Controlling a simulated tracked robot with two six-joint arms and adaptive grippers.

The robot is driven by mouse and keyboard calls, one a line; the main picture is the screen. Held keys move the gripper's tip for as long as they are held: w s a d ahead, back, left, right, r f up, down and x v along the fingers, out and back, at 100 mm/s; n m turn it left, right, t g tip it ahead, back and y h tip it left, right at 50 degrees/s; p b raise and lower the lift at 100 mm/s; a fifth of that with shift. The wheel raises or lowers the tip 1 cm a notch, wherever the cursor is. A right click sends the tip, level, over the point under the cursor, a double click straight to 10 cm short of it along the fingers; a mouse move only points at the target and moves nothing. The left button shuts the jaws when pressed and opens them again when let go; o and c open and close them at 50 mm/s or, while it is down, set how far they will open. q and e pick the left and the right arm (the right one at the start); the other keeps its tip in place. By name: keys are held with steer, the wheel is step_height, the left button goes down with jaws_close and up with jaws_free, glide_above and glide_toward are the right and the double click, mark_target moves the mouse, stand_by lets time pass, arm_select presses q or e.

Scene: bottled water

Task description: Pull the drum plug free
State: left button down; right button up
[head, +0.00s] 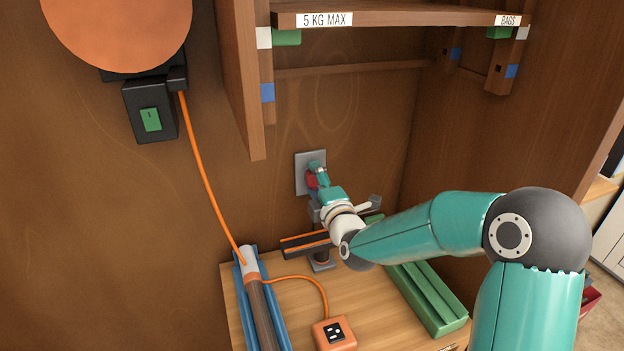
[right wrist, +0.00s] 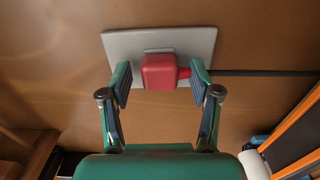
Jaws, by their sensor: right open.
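The red plug (right wrist: 160,72) sits in a grey wall plate (right wrist: 120,45). A dark cable leaves its right side in the right wrist view. In the head view the plug (head: 311,181) is small and partly hidden by my right gripper (head: 318,172), with the plate (head: 301,161) behind. My right gripper (right wrist: 161,84) is open, with one finger to each side of the plug. The left finger is a little apart from it; the right finger is close to the cable end, and contact there is unclear. My left gripper is not in view.
A shelf (head: 400,17) overhangs the wall. Below are a wooden bench top (head: 290,290), a green block (head: 428,300), a blue-sided channel (head: 270,320) and an orange box (head: 334,333). An orange cord runs from a green-switch box (head: 150,120) down to the channel.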

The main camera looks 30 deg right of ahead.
stand_by(0.3)
jaws_close()
stand_by(0.4)
steer(key=shift+s+b, duration=0.1)
steer(key=shift+b, duration=0.25)
steer(key=shift+s+f, duration=0.1)
steer(key=shift+s+a, duration=0.1)
steer(key=shift+s, duration=0.35)
steer(key=shift+b+v, duration=1.25)
steer(key=shift+v, duration=1.15)
